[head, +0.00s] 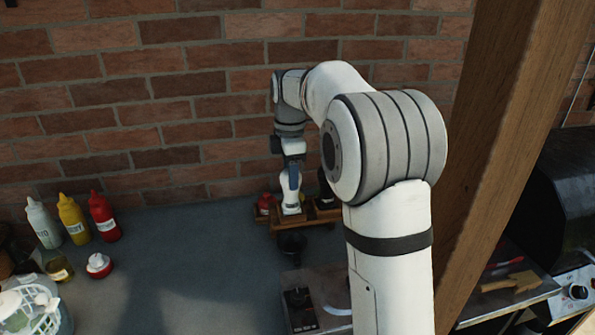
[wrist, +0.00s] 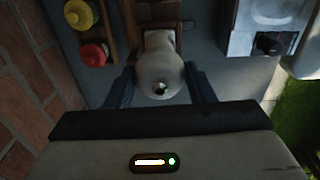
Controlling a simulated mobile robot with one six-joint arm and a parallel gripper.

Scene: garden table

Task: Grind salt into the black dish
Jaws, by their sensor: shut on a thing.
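My gripper (head: 291,188) points down at the wooden rack by the brick wall. In the wrist view its two dark fingers (wrist: 160,88) are shut on a pale, rounded salt grinder (wrist: 158,66) with a small metal knob on top. In the head view the grinder's white lower part (head: 291,209) shows below the fingers, at the rack. I cannot tell whether it rests on the rack or hangs just above it. The black dish (head: 291,244) is on the table in front of the rack. I cannot make the dish out in the wrist view.
The wooden rack (wrist: 131,40) holds a yellow-topped jar (wrist: 79,14) and a red-topped jar (wrist: 94,53) beside the grinder. A grey device with a black panel (head: 299,311) stands nearer. Sauce bottles (head: 73,219) stand at left. A wooden post (head: 510,120) rises at right. The middle-left tabletop is clear.

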